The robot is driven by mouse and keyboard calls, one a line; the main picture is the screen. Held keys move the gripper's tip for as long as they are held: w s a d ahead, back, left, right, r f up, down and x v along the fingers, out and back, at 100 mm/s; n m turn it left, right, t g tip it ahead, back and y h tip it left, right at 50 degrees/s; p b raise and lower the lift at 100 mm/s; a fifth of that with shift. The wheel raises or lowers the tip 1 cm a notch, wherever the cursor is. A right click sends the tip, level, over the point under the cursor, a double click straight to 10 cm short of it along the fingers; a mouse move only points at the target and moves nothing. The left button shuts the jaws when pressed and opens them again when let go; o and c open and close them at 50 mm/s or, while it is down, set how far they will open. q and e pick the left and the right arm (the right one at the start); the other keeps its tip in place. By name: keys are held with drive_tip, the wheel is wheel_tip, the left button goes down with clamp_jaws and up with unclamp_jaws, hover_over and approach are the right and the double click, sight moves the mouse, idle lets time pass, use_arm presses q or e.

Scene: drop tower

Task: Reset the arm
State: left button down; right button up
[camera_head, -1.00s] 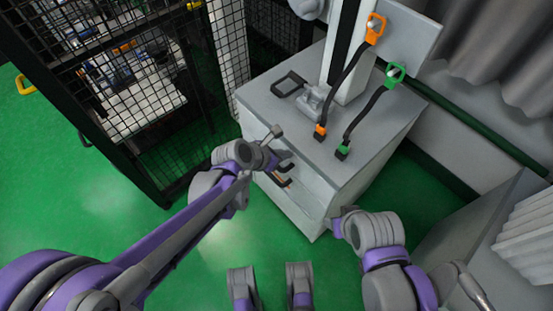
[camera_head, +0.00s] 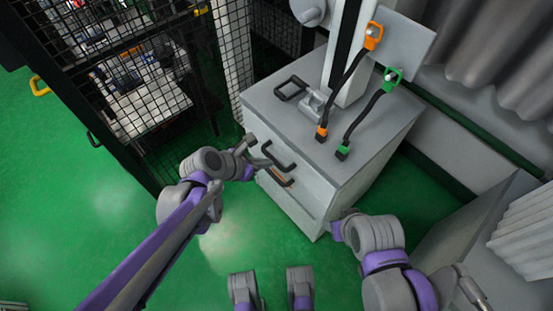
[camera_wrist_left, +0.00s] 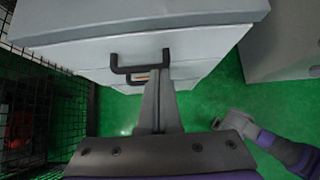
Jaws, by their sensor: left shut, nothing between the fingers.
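My left arm (camera_head: 150,250) reaches in from the lower left in the head view. Its gripper (camera_head: 262,161) is beside the front of the grey cabinet (camera_head: 372,150), close to a black drawer handle (camera_head: 283,154). In the left wrist view the left gripper's fingers (camera_wrist_left: 158,90) are together and empty, pointing at the drawer handle (camera_wrist_left: 127,69). Whether they touch the handle I cannot tell. My right arm (camera_head: 375,235) is folded at the lower right of the head view; its fingers do not show.
The cabinet top carries a tower column (camera_head: 347,60), an orange-ended cable (camera_head: 347,82) and a green-ended cable (camera_head: 365,118). A black mesh fence (camera_head: 232,50) stands at the left. Green floor (camera_head: 115,210) is open at the left front.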

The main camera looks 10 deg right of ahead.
use_arm(q)
drive_tip(key=v, duration=0.3)
drive_tip(key=shift+s+a+r+p, duration=0.1)
drive_tip(key=shift+s+a+p, duration=0.05)
drive_tip(key=shift+p, duration=0.15)
use_arm(e)
drive_tip(key=shift+s+r, duration=0.1)
drive_tip(key=shift+r, duration=0.45)
use_arm(q)
drive_tip(key=s+a+f+m+y, duration=0.2)
drive_tip(key=s+a+m+y, duration=0.5)
drive_tip(key=s+a+m, duration=1.35)
drive_tip(key=w+d+r+m+p, duration=0.2)
drive_tip(key=r+p, duration=0.5)
drive_tip(key=r, duration=0.1)
drive_tip(key=w+d+r+m+p, duration=0.1)
drive_tip(key=w+r+m+p, duration=0.1)
drive_tip(key=r+p, duration=0.6)
drive_tip(key=shift+w+d+r+m+p, duration=0.3)
drive_tip(key=shift+w+d+r+m, duration=0.05)
drive_tip(key=shift+w+r, duration=0.35)
use_arm(e)
wheel_tip(320, 180, up, 18)
drive_tip(key=w, duration=0.2)
drive_tip(key=shift+f+t, duration=0.25)
drive_tip(key=shift+t, duration=0.15)
